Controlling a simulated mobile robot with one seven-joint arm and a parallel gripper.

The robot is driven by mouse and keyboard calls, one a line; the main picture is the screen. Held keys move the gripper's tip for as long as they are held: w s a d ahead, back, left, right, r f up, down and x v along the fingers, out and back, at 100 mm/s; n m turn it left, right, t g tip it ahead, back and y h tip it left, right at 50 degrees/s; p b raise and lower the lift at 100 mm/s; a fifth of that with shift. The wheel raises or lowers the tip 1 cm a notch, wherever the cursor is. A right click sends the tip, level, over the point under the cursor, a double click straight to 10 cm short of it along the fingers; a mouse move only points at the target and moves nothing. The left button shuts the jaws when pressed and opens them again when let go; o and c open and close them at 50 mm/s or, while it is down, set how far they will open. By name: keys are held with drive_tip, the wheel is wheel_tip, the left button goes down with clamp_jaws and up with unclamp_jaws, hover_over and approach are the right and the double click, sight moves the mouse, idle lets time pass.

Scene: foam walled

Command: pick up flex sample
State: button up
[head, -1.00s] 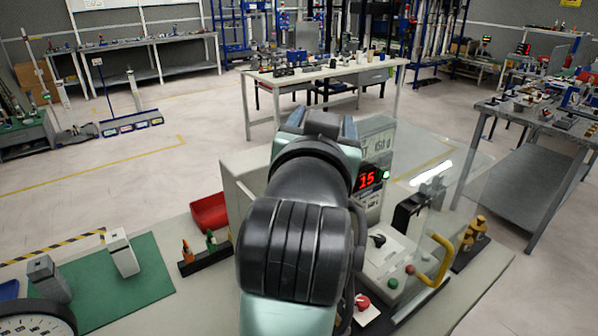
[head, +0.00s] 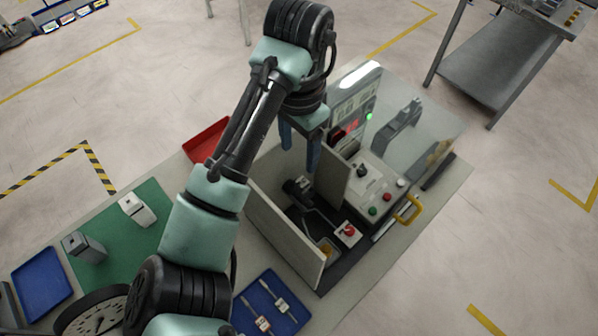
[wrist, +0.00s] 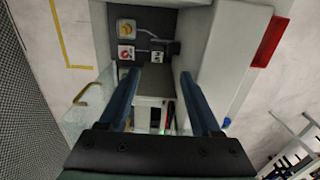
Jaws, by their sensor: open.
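My gripper (head: 300,148) is open, pointing down above a walled bay with pale panels (head: 285,238). In the wrist view its fingers (wrist: 160,76) are spread with nothing between them. Inside the bay are a black fixture (head: 298,187), a red button on a white box (head: 348,232) and a small yellow part (head: 327,250). The wrist view also shows the yellow part (wrist: 126,26), the red button (wrist: 126,52) and a small dark-and-white piece (wrist: 157,56). I cannot tell for certain which piece is the flex sample.
A blue tray (head: 252,322) with small tagged tools lies at the front. A red bin (head: 207,140) stands behind the bay at left. The bay's upright walls surround the space under my gripper.

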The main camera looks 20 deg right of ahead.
drive_tip(key=b, duration=0.2)
hover_over(302, 182)
wheel_tip(302, 182, down, 6)
drive_tip(key=shift+s+a+r, duration=0.15)
drive_tip(key=shift+r, duration=0.1)
drive_tip(key=shift+f, duration=0.6)
drive_tip(key=shift+f+b, duration=0.4)
drive_tip(key=shift+f, duration=0.4)
drive_tip(key=shift+f+p, duration=0.3)
drive_tip(key=shift+p, duration=0.35)
drive_tip(key=shift+d+f, duration=0.2)
drive_tip(key=shift+f, duration=1.25)
clamp_jaws()
